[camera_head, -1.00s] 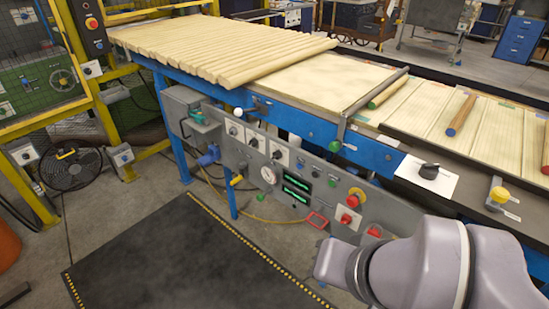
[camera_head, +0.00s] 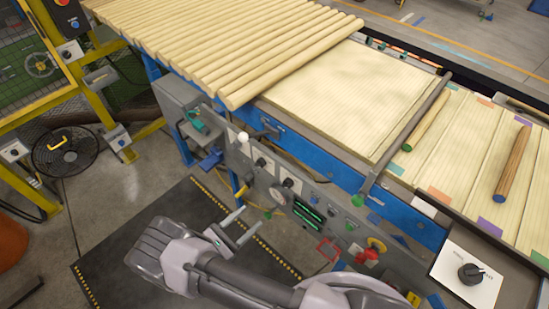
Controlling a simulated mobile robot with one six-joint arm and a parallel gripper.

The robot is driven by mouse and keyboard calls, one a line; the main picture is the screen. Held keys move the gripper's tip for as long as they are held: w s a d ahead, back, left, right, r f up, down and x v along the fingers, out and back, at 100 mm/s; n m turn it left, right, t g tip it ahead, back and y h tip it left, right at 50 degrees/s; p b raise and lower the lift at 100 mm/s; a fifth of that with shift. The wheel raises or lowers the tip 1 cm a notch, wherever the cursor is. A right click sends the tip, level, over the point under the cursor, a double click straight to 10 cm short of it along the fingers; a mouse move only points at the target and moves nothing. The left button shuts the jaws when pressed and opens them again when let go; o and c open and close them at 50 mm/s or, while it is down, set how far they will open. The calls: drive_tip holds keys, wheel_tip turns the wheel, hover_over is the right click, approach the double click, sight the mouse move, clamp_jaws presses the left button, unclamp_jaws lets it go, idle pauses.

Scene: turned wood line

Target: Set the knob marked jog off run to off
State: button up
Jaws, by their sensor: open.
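Several dark rotary knobs on white plates are in view, and I cannot read which one is marked jog off run. One black knob (camera_head: 470,273) sits on a large white plate on the conveyor's top edge at lower right, with print too small to read. A small knob (camera_head: 261,162) and another small knob (camera_head: 288,183) sit on the grey front panel (camera_head: 325,207). My gripper (camera_head: 252,218) is open and empty, in front of and below that panel in the picture, apart from every knob. The settings of the knobs cannot be made out.
The panel also carries a gauge (camera_head: 278,195), green displays (camera_head: 307,212) and a red-and-yellow stop button (camera_head: 375,247). A white ball-ended lever (camera_head: 243,137) sticks out at left. Wooden rods (camera_head: 235,45) lie on the conveyor. The dark floor mat (camera_head: 120,260) is clear.

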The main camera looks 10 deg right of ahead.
sight(285, 187)
drive_tip(key=shift+n, duration=0.3)
drive_tip(key=b+x, duration=0.1)
drive_tip(key=x, duration=1.6)
drive_tip(key=shift+d+f+b, duration=0.1)
drive_tip(key=shift+b, duration=0.25)
drive_tip(key=shift+c, duration=0.4)
clamp_jaws()
